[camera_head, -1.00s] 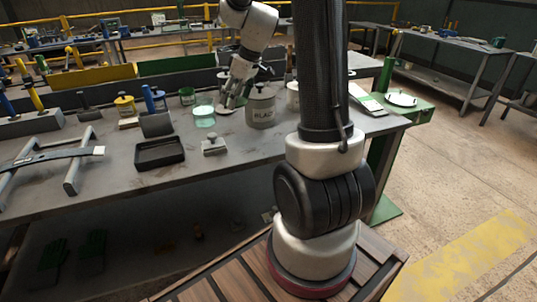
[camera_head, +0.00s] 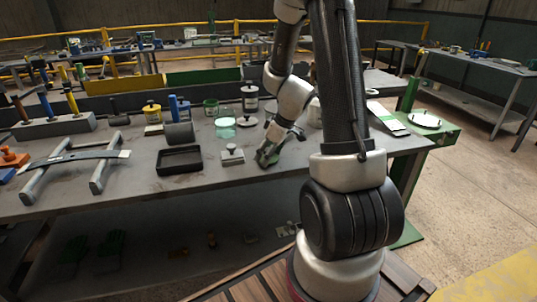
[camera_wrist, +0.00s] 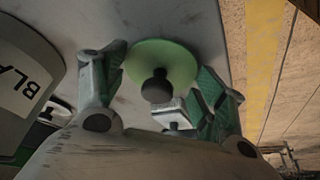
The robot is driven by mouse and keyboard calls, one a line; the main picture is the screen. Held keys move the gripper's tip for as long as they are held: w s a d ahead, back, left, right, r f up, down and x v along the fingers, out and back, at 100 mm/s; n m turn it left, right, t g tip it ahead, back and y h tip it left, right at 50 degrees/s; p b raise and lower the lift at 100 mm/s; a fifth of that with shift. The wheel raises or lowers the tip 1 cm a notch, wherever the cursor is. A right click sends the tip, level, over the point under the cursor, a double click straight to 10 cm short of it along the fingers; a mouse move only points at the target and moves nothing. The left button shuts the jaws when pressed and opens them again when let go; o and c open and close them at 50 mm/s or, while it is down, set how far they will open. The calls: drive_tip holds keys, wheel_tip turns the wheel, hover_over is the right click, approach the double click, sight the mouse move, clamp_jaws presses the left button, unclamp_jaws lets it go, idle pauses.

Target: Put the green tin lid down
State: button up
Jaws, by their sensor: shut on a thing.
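The green tin lid (camera_wrist: 178,58) is a round pale-green disc with a dark knob, seen in the wrist view between the two fingers of my gripper (camera_wrist: 160,85). The fingers are closed on it at opposite sides. In the head view my gripper (camera_head: 267,156) points down, low over the workbench (camera_head: 225,180) near its front edge, just right of a small light block with a knob (camera_head: 232,155). The lid is mostly hidden there by the fingers. I cannot tell whether it touches the bench top.
A pale green glass (camera_head: 225,128), a green tin (camera_head: 210,106) and a yellow tin (camera_head: 152,112) stand farther back. A black tray (camera_head: 180,160) lies to the left.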

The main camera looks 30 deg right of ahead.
drive_tip(key=shift+f, duration=0.2)
drive_tip(key=o, duration=1)
drive_tip(key=v, duration=1.2)
drive_tip(key=s+a+r+m+h, duration=0.1)
drive_tip(key=s+a+r+m, duration=0.2)
drive_tip(key=s+r, duration=0.3)
drive_tip(key=s+a+r+m+h, duration=0.1)
drive_tip(key=s+a+r, duration=0.3)
drive_tip(key=s, duration=0.9)
wheel_tip(320, 180, up, 3)
drive_tip(key=shift+s+a+f+m, duration=0.2)
drive_tip(key=shift+a+m, duration=0.1)
drive_tip(key=shift+m, duration=0.6)
